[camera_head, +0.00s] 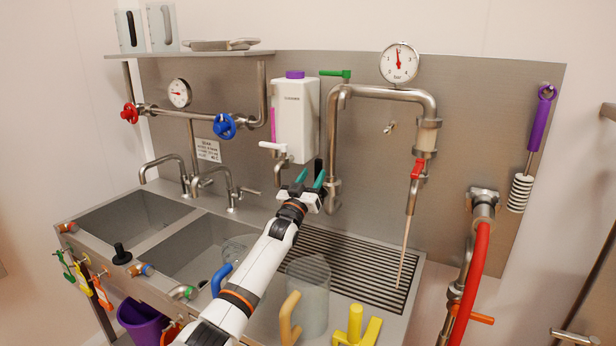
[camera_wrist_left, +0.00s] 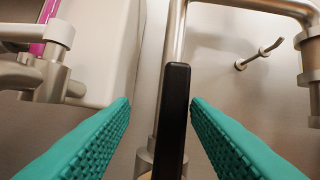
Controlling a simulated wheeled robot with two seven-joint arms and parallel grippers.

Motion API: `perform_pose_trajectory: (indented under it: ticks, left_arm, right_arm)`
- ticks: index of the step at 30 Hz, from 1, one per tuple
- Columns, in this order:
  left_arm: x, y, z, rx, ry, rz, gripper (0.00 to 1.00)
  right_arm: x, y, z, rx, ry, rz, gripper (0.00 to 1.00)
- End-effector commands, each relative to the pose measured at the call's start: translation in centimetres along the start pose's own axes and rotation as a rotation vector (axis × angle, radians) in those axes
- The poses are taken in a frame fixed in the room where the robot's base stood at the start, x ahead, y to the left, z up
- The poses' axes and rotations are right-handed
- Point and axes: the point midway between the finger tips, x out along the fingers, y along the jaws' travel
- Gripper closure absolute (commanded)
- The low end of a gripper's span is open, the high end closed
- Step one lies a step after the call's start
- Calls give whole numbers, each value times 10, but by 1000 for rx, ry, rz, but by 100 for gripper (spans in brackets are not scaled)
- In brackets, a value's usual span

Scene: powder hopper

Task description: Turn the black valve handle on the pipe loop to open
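The pipe loop (camera_head: 333,115) is a steel pipe that rises on the back panel, bends over and comes down at the right. The black valve handle (camera_head: 318,168) shows as a small dark bar low at its left side. In the left wrist view the handle (camera_wrist_left: 174,125) stands upright in front of the pipe. My left gripper (camera_head: 311,178) is open, with teal fingers pointing toward the panel. In the wrist view its fingers (camera_wrist_left: 160,102) lie either side of the handle. A gap shows on the left; the right fingertip appears close to the handle. My right gripper is out of view.
A white dispenser (camera_head: 295,115) hangs just left of the handle, its white lever (camera_head: 272,146) near my gripper. A green handle (camera_head: 337,73) and a gauge (camera_head: 399,63) sit above. Clear jugs (camera_head: 312,300) stand below my arm. A red hose (camera_head: 475,285) is at right.

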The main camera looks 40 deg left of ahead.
Motion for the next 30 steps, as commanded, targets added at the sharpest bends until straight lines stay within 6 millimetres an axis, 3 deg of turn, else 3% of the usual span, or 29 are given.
perform_pose_trajectory:
  ticks: [3, 9, 30]
  left_arm:
    - [-14, 0, 2, -1, 1, 0, 58]
    - [-27, 0, 2, 0, -2, 1, 58]
    - [-28, 0, 1, 0, -2, 1, 58]
  right_arm:
    - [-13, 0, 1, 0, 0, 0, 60]
    - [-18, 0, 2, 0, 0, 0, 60]
    - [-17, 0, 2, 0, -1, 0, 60]
